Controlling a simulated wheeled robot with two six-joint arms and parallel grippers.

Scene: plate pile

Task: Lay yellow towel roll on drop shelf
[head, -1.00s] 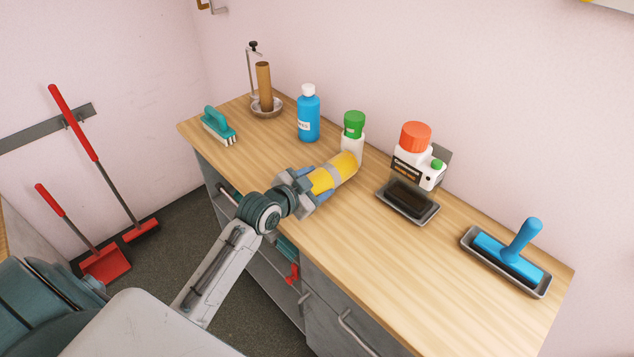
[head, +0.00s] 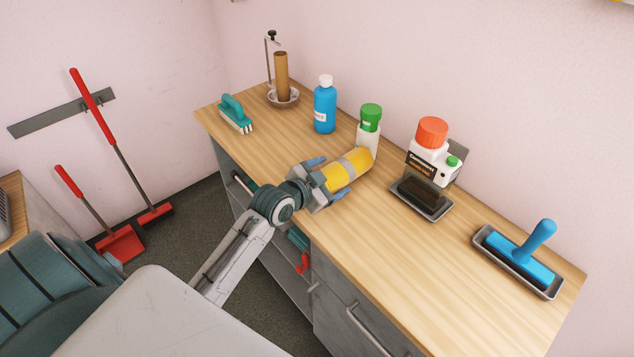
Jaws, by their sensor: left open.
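The yellow towel roll (head: 336,177), with a pale grey band around its middle, lies on its side on the wooden counter (head: 410,270). My left gripper (head: 330,179) is open at the roll's near left end, with one finger on each side of it. Whether the fingers touch the roll cannot be told. The roll's near end is hidden by the gripper. Below the counter, an open cabinet shelf (head: 272,272) is partly hidden by my left arm; I cannot tell if it is the drop shelf. My right gripper is not in view.
Behind the roll stand a green-capped bottle (head: 368,130) and a blue bottle (head: 325,108). An orange-capped container (head: 432,145) and a blue-handled tool in a tray (head: 535,245) stand to the right. A teal brush (head: 236,114) and paper roll holder (head: 282,80) are at back left. The front right counter is clear.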

